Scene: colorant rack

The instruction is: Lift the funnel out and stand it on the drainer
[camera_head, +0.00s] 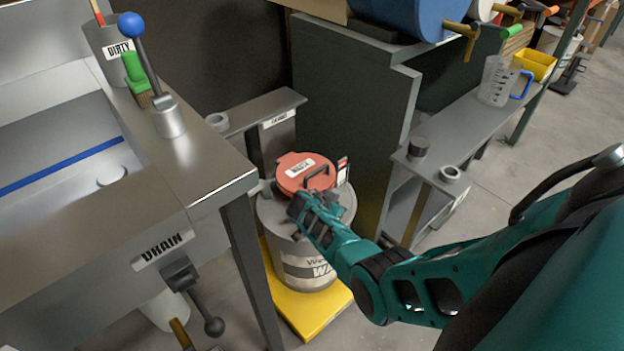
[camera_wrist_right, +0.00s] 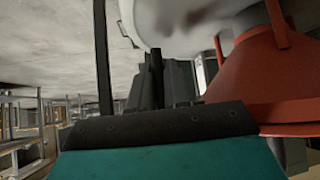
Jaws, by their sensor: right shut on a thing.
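The red funnel (camera_head: 305,174), with a hinged lid, a black handle and a white label, sits at the top of a grey waste drum (camera_head: 300,262). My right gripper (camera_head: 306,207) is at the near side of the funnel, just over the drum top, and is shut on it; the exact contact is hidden. In the right wrist view the funnel's red cone (camera_wrist_right: 270,75) fills the right side beside my gripper (camera_wrist_right: 155,72). How deep its spout sits in the drum cannot be seen. I cannot tell which fixture is the drainer. My left gripper is not in view.
The drum stands on a yellow base (camera_head: 310,312). A steel sink bench (camera_head: 215,180) with a DRAIN label is at left. A small shelf (camera_head: 255,107) with a ring is behind the drum. A right shelf (camera_head: 462,125) holds a jug (camera_head: 498,82). A grey-green panel (camera_head: 345,100) stands behind.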

